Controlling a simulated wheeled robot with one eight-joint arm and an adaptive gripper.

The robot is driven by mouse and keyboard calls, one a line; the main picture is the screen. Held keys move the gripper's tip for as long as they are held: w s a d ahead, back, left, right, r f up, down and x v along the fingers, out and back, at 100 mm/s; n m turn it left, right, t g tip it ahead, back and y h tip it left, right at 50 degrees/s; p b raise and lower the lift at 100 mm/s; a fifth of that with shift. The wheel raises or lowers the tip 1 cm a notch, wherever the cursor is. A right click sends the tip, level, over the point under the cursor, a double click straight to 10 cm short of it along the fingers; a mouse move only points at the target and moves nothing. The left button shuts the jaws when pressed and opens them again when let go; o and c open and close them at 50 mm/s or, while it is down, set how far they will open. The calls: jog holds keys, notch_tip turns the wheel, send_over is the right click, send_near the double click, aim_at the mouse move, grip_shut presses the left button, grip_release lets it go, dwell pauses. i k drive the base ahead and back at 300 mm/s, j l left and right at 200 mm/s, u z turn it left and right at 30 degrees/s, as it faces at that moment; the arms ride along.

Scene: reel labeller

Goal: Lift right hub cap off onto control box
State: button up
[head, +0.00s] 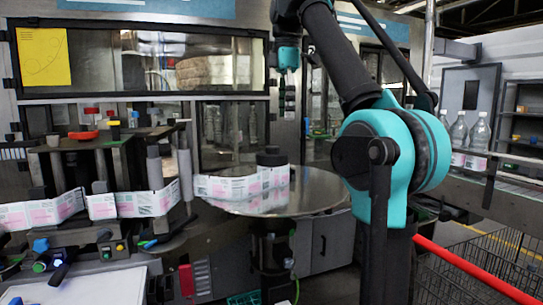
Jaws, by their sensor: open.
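The right hub cap (271,156) is a black knob at the centre of the round metal reel plate (300,203). A printed white and pink label web wraps around below it. My gripper (289,112) hangs from the teal wrist, pointing down, above and slightly right of the cap in the picture. It is small and dark against the machine window; it is open and holds nothing visible. It appears apart from the cap.
A raised dark platform (125,137) at left carries a red dish (83,135) and small cups. Bottles (468,132) stand on a conveyor at right, above a wire cart (470,265) with a red bar.

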aim_at(273, 157)
jog(key=i, duration=1.05)
jog(key=k+j, duration=0.1)
jog(key=j, duration=0.3)
jog(key=z, duration=0.05)
